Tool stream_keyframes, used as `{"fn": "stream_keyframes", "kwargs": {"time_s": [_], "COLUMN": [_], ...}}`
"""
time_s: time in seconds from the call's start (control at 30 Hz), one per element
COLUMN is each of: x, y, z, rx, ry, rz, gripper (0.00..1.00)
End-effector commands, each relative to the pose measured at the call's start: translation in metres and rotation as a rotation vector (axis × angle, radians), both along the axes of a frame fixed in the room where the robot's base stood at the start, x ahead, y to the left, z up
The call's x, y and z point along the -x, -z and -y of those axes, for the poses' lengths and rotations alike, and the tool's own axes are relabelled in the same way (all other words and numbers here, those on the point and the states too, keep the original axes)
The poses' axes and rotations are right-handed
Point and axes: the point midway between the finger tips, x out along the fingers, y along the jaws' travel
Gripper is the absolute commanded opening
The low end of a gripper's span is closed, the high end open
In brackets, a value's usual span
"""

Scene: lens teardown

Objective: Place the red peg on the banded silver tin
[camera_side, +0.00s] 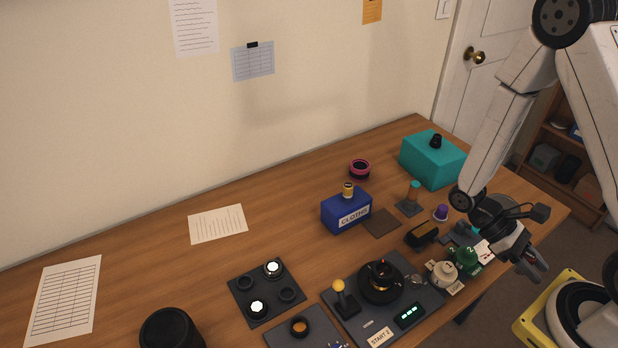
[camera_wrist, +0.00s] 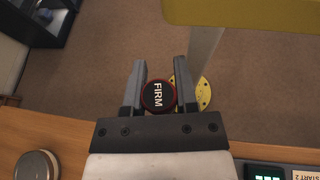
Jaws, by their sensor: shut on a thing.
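My gripper (camera_wrist: 158,80) is shut on a round piece (camera_wrist: 158,95) with a black top marked FIRM and a red rim. It is the only red-edged piece near the jaws, and its lower part is hidden. In the side view my gripper (camera_side: 534,264) hangs at the right, past the table edge, over the floor. A round silver tin (camera_wrist: 38,165) stands at the lower left of the wrist view, apart from my gripper, with its bands not clear.
A green knob piece (camera_side: 465,258) and a cream one (camera_side: 443,273) stand near the table edge. Left of them are a black device (camera_side: 410,316) and a blue box (camera_side: 346,212). A teal box (camera_side: 432,162) stands farther back. A yellow frame (camera_side: 540,318) is below, off the table.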

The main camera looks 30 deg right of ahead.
Motion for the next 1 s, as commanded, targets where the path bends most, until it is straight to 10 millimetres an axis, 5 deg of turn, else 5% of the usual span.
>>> {"fn": "stream_keyframes", "kwargs": {"time_s": [1.0], "x": [-0.046], "y": [-0.020], "z": [0.159], "rx": [0.000], "ry": [-0.814], "rz": [0.001], "gripper": [0.00]}}
